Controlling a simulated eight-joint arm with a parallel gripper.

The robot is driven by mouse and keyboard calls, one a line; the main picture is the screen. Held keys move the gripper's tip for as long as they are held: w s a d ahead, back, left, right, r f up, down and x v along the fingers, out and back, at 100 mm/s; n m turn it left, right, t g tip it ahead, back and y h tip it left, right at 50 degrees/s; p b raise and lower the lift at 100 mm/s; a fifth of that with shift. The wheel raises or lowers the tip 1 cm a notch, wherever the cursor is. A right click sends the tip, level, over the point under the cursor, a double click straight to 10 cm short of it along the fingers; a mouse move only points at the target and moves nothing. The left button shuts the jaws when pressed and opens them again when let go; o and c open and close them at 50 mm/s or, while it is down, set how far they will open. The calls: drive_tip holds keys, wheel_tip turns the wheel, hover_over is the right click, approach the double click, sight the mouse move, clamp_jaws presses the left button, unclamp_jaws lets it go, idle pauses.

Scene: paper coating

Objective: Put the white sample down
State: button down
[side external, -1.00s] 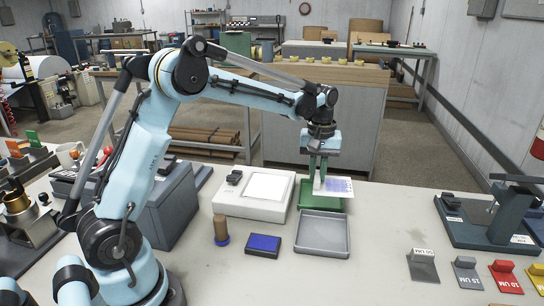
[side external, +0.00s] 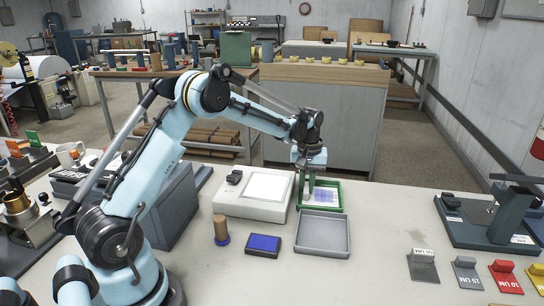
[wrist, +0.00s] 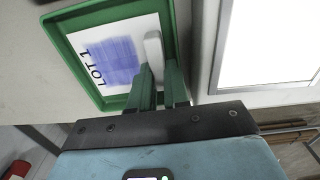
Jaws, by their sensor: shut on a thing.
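The white sample is a white card with a blue-violet patch and the words "LOT 1" (wrist: 85,52). In the side view the card (side external: 327,203) is within the green tray (side external: 335,183), and it looks flat there. In the wrist view the tray's green rim (wrist: 57,45) surrounds the card. My gripper (wrist: 163,72) points down over the tray and is shut on the card's raised white tab, whose far part shows in front of the fingers. In the side view my gripper (side external: 306,198) is at the tray's left side. The fingers hide part of the card.
A white device with a pale square panel (side external: 267,187) stands just left of the green tray. An empty grey tray (side external: 323,234) lies in front of it. A blue pad (side external: 263,244) and a wooden-handled stamp (side external: 221,230) stand nearer.

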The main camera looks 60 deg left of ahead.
drive_tip(key=shift+f, duration=0.15)
drive_tip(key=c, duration=1.1)
unclamp_jaws()
wheel_tip(320, 180, up, 12)
drive_tip(key=s+d+r+m+t, duration=0.2)
drive_tip(key=s+d+r+m, duration=0.1)
drive_tip(key=s+d+r, duration=0.2)
drive_tip(key=s+d+f+m+t, duration=0.2)
drive_tip(key=s+d+m, duration=0.1)
drive_tip(key=s, duration=0.4)
drive_tip(key=s+d+f+m+t, duration=0.2)
drive_tip(key=s+d+m+t, duration=0.1)
drive_tip(key=s+d, duration=0.2)
drive_tip(key=s, duration=0.2)
drive_tip(key=shift+s+d+m, duration=0.3)
drive_tip(key=shift+s+m, duration=0.05)
drive_tip(key=shift+m, duration=0.05)
